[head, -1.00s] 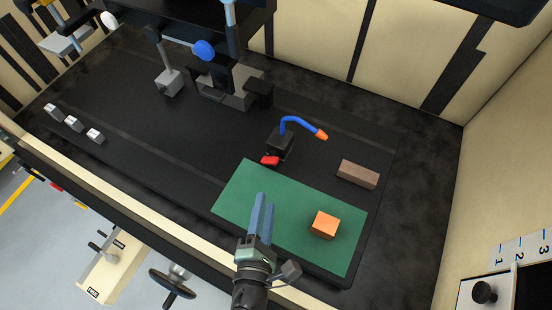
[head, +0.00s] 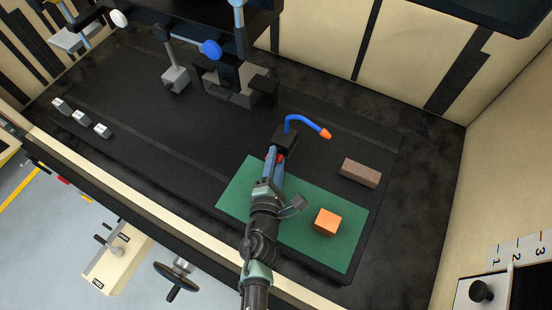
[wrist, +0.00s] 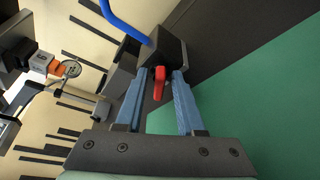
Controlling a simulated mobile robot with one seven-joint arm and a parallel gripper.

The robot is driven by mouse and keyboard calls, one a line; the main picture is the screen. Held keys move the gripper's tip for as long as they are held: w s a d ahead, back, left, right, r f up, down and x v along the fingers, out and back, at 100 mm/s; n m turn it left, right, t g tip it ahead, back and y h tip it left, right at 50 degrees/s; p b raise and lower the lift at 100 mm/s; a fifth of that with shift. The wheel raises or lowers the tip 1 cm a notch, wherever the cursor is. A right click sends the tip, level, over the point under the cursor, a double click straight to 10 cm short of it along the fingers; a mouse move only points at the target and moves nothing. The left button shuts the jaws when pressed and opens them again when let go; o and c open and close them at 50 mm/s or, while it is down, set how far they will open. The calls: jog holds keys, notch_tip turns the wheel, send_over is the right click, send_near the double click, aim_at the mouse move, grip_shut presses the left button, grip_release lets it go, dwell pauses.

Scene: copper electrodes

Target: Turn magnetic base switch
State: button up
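The magnetic base (head: 286,136) is a black block on the dark table, with a blue hose (head: 303,118) and orange nozzle (head: 326,134) rising from it. It also shows in the wrist view (wrist: 172,46). Its red switch (wrist: 159,82) sticks out of the near face toward my gripper. In the head view the switch (head: 281,156) is mostly hidden by my fingers. My gripper (head: 278,152) is open, and its blue fingers reach up to the base. In the wrist view the fingers (wrist: 157,76) stand on either side of the switch, with small gaps visible.
A green mat (head: 236,187) lies under my gripper, with an orange block (head: 327,222) on it. A brown block (head: 360,172) lies right of the base. A grey machine fixture (head: 235,88) stands behind to the left. Small metal blocks (head: 81,117) lie far left.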

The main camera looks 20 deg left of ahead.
grip_shut()
dwell(0.4)
jog(key=r+n+p, duration=0.1)
jog(key=p, duration=0.3)
jog(key=shift+a+n+h, duration=0.1)
jog(key=shift+n+h, duration=0.2)
jog(key=n+g+h+p, duration=0.1)
jog(key=p, duration=0.3)
jog(key=shift+a+n, duration=0.15)
jog(key=shift+n, duration=0.25)
jog(key=n+h+p, duration=0.1)
jog(key=p, duration=0.1)
jog(key=shift+w+a+n+g+p, duration=0.1)
jog(key=shift+a+n+g+p, duration=0.05)
jog(key=shift+n+g+p, duration=0.2)
jog(key=shift+a+f+n+h+p, duration=0.15)
jog(key=shift+n+h+p, duration=0.65)
jog(key=shift+n, duration=0.45)
